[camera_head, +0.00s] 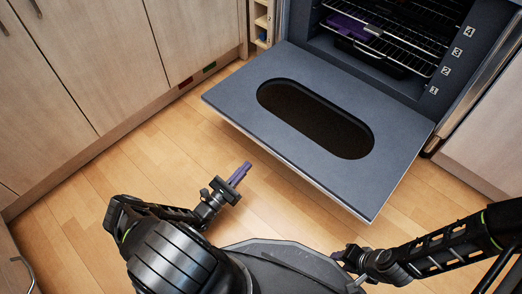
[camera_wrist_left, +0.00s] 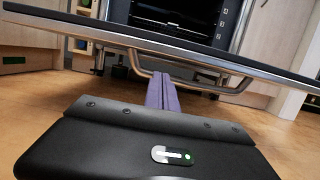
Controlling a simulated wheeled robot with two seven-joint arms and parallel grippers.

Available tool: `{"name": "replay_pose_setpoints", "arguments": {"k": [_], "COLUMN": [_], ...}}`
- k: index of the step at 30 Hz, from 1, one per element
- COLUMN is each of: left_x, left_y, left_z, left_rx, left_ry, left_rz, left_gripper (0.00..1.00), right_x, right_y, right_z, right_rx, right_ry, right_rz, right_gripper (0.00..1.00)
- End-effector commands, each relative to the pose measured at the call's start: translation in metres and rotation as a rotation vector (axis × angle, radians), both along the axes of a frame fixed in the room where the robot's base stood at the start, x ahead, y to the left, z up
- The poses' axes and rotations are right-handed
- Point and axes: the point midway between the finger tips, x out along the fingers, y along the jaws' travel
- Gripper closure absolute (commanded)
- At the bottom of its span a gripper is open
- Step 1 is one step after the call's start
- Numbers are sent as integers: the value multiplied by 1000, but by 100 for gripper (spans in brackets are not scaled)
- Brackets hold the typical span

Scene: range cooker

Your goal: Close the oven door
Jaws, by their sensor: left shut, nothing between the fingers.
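The oven door (camera_head: 227,95) is grey with an oval dark window. It hangs open, lying about flat in front of the oven (camera_head: 400,60). In the left wrist view the door (camera_wrist_left: 255,70) is seen edge-on from low down, with a metal handle bar (camera_wrist_left: 200,82) under it. My left gripper (camera_head: 244,168) has purple fingers, shut and empty, in front of the door's front edge and apart from it in the head view. The fingers (camera_wrist_left: 162,78) point toward the handle in the left wrist view; contact cannot be told. My right gripper (camera_head: 340,254) is at the bottom, its fingers mostly hidden.
Inside the oven are wire racks (camera_head: 390,45) with a purple item (camera_head: 347,27). Wooden cabinets (camera_head: 80,60) stand on the left and another cabinet on the right. The wooden floor (camera_head: 130,165) is clear left of the door. A narrow open shelf (camera_head: 261,22) stands left of the oven.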

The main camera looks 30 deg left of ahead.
Motion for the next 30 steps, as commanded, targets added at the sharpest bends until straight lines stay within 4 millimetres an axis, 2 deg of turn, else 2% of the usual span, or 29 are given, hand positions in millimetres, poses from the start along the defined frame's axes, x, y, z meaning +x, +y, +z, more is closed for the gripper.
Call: {"name": "replay_pose_setpoints", "arguments": {"k": [8, 21, 30], "left_x": [19, 84, 94], "left_y": [-6, -24, -26], "left_z": [4, 20, 25], "left_rx": [1, 1, 2], "left_ry": [-1, 0, 1], "left_rz": [-4, -5, -3], "left_gripper": [100, 100, 100], "right_x": [1, 4, 4], "right_y": [0, -1, -1], "right_z": [-5, -21, -22], "right_rx": [1, 4, 5], "right_ry": [-1, -1, -2], "right_rz": [0, -2, -2], "right_gripper": [64, 64, 64]}}
